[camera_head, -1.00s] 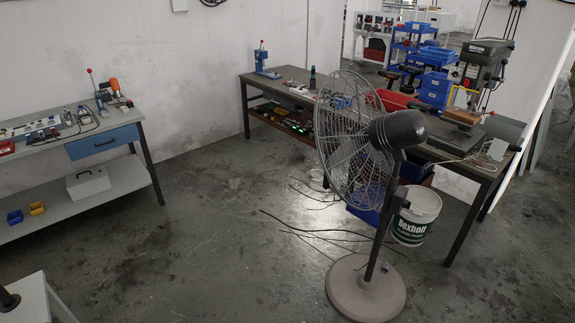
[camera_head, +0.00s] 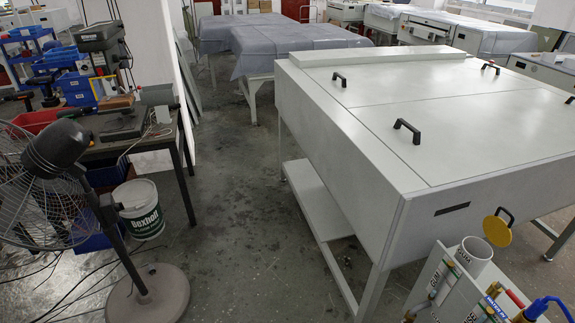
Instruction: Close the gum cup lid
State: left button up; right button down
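A white round cup (camera_head: 473,256) shows at the lower right in the head view, at the front corner of the large plate processor (camera_head: 375,150). I take it to be the gum cup. The lid is tilted up and off the cup's mouth, so the cup stands open. Neither of my grippers is in view.
A white panel (camera_head: 425,292) with bottles and a blue hose (camera_head: 550,303) is by the cup. A pedestal fan (camera_head: 60,150) and white bucket (camera_head: 140,210) stand at left. Open floor (camera_head: 245,220) lies between the fan and processor. Covered tables (camera_head: 290,40) stand behind.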

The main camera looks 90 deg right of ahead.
aim_at(495, 229)
jog(key=z, duration=4.45)
